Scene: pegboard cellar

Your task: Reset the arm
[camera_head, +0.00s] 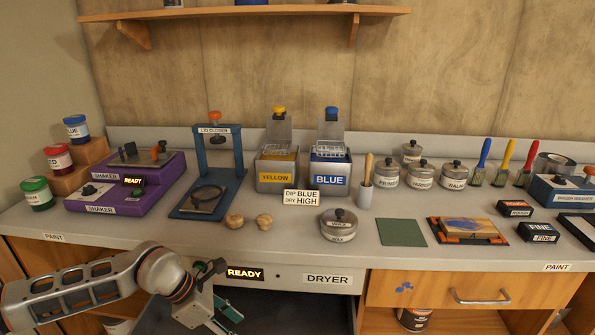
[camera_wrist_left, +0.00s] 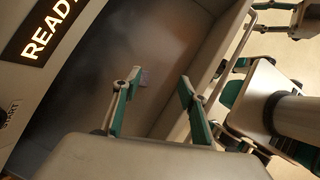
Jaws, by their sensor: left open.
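My left arm (camera_head: 75,290) reaches in from the left at the front of the bench. My left gripper (camera_head: 222,292) hangs low in front of the bench, beside the lit READY sign (camera_head: 245,274) of the dryer (camera_head: 328,278). In the left wrist view its two green-padded fingers (camera_wrist_left: 158,92) are spread apart with nothing between them. Beyond them is a dark, metal-walled space, with a lit READY sign (camera_wrist_left: 48,28) at upper left.
The bench holds a purple shaker (camera_head: 120,185), a blue lid closer (camera_head: 213,170), yellow (camera_head: 277,181) and blue (camera_head: 331,181) dip tanks, a wax tin (camera_head: 338,225), a green mat (camera_head: 401,232) and several brushes. Two round wooden pieces (camera_head: 234,220) sit near the front edge. A shelf (camera_head: 245,13) hangs above.

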